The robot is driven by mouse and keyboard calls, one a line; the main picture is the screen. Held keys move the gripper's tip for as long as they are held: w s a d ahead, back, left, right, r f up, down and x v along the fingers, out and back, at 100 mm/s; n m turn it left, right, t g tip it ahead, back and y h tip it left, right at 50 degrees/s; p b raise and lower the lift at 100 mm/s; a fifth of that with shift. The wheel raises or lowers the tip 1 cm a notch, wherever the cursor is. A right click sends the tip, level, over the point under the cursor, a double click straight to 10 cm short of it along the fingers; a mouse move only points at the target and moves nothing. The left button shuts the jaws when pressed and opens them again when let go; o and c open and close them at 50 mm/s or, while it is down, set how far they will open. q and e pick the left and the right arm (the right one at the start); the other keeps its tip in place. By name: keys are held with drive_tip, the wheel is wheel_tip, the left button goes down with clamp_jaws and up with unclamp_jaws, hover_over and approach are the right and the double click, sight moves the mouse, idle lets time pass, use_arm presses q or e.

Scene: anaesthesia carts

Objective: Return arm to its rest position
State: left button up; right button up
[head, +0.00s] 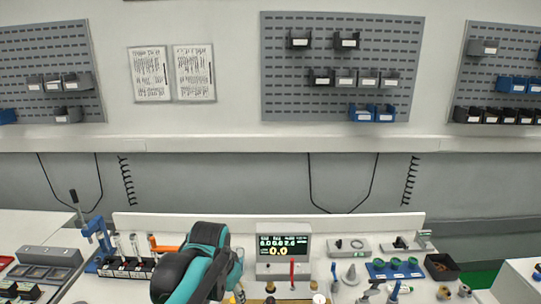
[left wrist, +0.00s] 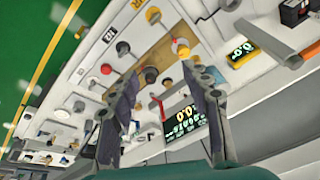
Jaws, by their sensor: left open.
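In the head view, a teal and black part of my arm (head: 198,266) rises from the bottom edge left of centre, over the white bench; no fingertips show clearly there. In the left wrist view, the two dark fingers of my left gripper (left wrist: 160,78) stand apart with nothing held between them. The camera is tilted, and the gripper points at the bench from above. My right gripper is not in view.
A display unit reading 0.0 (head: 284,251) stands right of the arm; it also shows in the left wrist view (left wrist: 184,119). A vial rack (head: 127,267) is at left. Blue holder (head: 394,270) and black bin (head: 441,266) are at right. Pegboard (head: 342,67) hangs above.

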use_arm(q)
drive_tip(key=s+a+f+n+t+b, duration=0.1)
drive_tip(key=s+a+f+n+t, duration=0.1)
drive_tip(key=s, duration=0.6)
drive_tip(key=s+a+f+n+t+b, duration=0.1)
drive_tip(key=s+a+f+n, duration=0.3)
drive_tip(key=s, duration=0.4)
wheel_tip(320, 180, down, 3)
drive_tip(key=shift+a+r+t+y, duration=0.15)
drive_tip(key=shift+a+t+y, duration=0.2)
drive_tip(key=shift+a, duration=0.3)
drive_tip(key=shift+w+r, duration=0.1)
drive_tip(key=shift+w, duration=0.05)
idle(0.9)
